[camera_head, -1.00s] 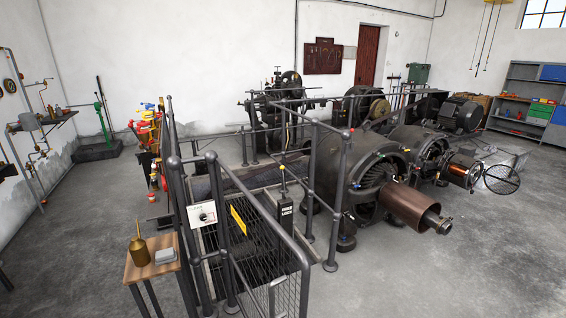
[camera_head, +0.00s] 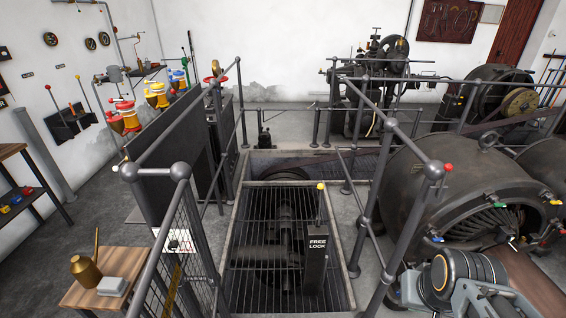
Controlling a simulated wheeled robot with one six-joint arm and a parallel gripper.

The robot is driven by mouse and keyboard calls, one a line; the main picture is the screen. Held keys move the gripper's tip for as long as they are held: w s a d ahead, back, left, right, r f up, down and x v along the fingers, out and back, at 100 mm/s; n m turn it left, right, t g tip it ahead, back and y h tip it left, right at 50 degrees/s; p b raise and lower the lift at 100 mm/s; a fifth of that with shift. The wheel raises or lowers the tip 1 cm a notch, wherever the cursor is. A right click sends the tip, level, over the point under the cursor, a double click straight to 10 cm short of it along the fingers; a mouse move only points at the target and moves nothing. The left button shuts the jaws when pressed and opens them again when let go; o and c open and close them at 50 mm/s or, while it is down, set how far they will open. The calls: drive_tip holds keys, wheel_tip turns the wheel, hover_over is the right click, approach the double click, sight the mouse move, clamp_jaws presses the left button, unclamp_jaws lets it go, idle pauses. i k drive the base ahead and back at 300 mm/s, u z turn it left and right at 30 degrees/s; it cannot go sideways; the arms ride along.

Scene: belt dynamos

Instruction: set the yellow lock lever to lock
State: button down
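The yellow lock lever (camera_head: 320,187) is a thin dark rod with a yellow knob. The post carries white lettering, FREE above LOCK (camera_head: 317,244). I cannot tell from here which of the two the lever is set to. My gripper's fingers cannot be made out. What looks like part of my arm shows at the lower right, apart from the lever.
A grating (camera_head: 262,290) covers the pit around the post. Grey railings (camera_head: 400,245) stand right of it, and a mesh gate (camera_head: 165,285) stands left. A large dynamo (camera_head: 420,190) fills the right side. A wooden stand (camera_head: 125,262) with an oil can (camera_head: 88,270) is front left.

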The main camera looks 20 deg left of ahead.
sight(320, 186)
drive_tip(key=u, duration=0.5)
drive_tip(key=i, duration=1.3)
drive_tip(key=u, duration=0.45)
